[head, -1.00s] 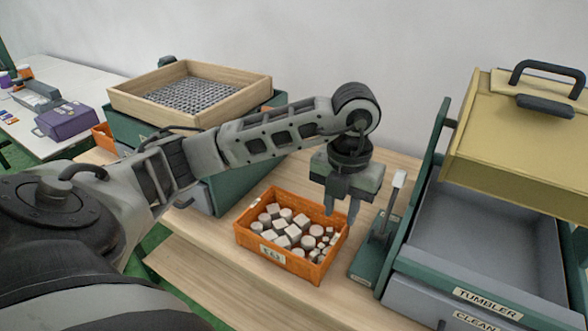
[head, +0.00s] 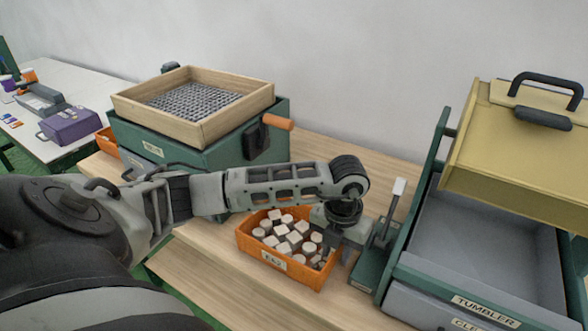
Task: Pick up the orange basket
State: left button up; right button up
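The orange basket (head: 248,249) sits on the wooden bench in the middle of the head view, with a label on its front wall. It holds several pale blocks and discs (head: 287,238). My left gripper (head: 328,260) points down at the basket's right end, at about rim height. Its fingers are partly hidden by the gripper body and the basket wall, so I cannot tell whether they touch the rim or how far apart they are. My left forearm hides part of the basket's back edge. My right gripper is not in view.
A green lever stand (head: 371,262) stands close to the right of the basket. Further right is the open tumbler (head: 465,305) with a raised yellow lid (head: 520,150). Behind left, a wooden sieve tray (head: 195,125) rests on a green machine (head: 200,155). Bench front is clear.

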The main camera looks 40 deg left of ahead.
pick_arm(q)
jog(key=shift+c, duration=0.3)
grip_shut()
jog(key=shift+r, duration=0.1)
